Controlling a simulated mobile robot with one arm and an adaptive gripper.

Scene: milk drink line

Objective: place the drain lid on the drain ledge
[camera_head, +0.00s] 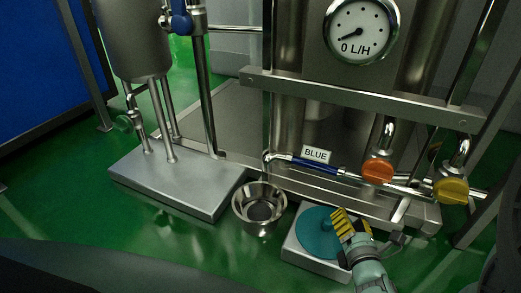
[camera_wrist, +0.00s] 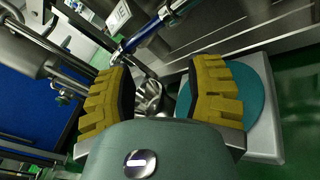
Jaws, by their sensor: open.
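The drain lid, a round teal disc (camera_head: 314,240), lies flat on a low pale grey block (camera_head: 307,263), which looks like the drain ledge. A small teal knob stands on the disc. My gripper (camera_head: 342,222), with yellow ribbed fingers, is at the right side of the disc. In the wrist view my gripper (camera_wrist: 163,95) is open with nothing between its fingers. Its right finger covers part of the lid (camera_wrist: 256,88); the lid's rim shows beyond it. I cannot tell whether the finger touches the lid.
A steel drain cup (camera_head: 260,208) stands on the green floor left of the block, under a blue-handled pipe labelled BLUE (camera_head: 316,164). Orange (camera_head: 378,170) and yellow (camera_head: 451,190) valve knobs are close behind my gripper. A steel plinth (camera_head: 180,178) stands at left.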

